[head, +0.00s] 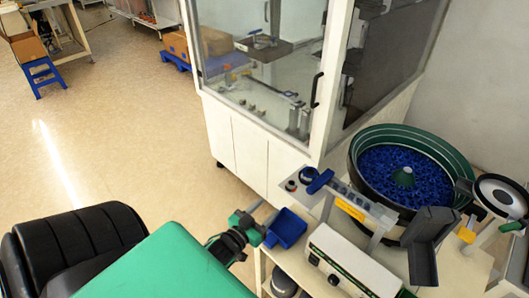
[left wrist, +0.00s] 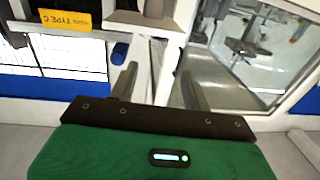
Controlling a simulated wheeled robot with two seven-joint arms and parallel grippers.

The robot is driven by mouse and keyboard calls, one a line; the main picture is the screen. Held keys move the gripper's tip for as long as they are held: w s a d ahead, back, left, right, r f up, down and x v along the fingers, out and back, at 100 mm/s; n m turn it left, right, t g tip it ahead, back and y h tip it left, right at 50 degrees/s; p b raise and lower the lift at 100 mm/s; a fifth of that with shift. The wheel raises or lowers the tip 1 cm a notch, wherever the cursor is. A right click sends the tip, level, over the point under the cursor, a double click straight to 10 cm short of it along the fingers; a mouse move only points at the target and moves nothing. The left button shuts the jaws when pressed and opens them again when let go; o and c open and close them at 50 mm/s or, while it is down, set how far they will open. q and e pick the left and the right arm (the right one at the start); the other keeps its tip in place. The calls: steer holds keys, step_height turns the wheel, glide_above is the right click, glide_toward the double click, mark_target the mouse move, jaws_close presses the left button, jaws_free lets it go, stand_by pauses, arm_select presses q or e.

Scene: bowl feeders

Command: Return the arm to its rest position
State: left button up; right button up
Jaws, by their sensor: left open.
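My left gripper (head: 262,212) is low in the middle of the head view, with its green and black wrist behind it. In the left wrist view, its two grey fingers (left wrist: 158,90) stand well apart, with nothing between them. A small blue bin (head: 287,229) is close to the fingers in the head view. I cannot tell whether they touch. My right gripper is in neither view.
A green bowl feeder (head: 447,154) full of blue parts stands on the bench at the right. A cream control box (head: 352,262) is in front of it. A glass-walled cabinet (head: 240,134) stands behind. Open floor (head: 110,120) lies to the left.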

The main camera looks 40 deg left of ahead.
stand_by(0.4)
arm_select(q)
steer(key=s+d+m+g, duration=0.1)
steer(key=s+d+g, duration=0.55)
steer(key=s, duration=0.25)
steer(key=s+d+m+g, duration=0.1)
steer(key=s+d+g, duration=0.5)
steer(key=s+g, duration=0.25)
step_height(320, 180, down, 31)
steer(key=s, duration=0.1)
steer(key=s+a+f+g, duration=0.2)
steer(key=s+a+f, duration=0.1)
steer(key=s+f, duration=1.6)
steer(key=shift+s+f+m, duration=0.15)
steer(key=shift+f+m, duration=0.15)
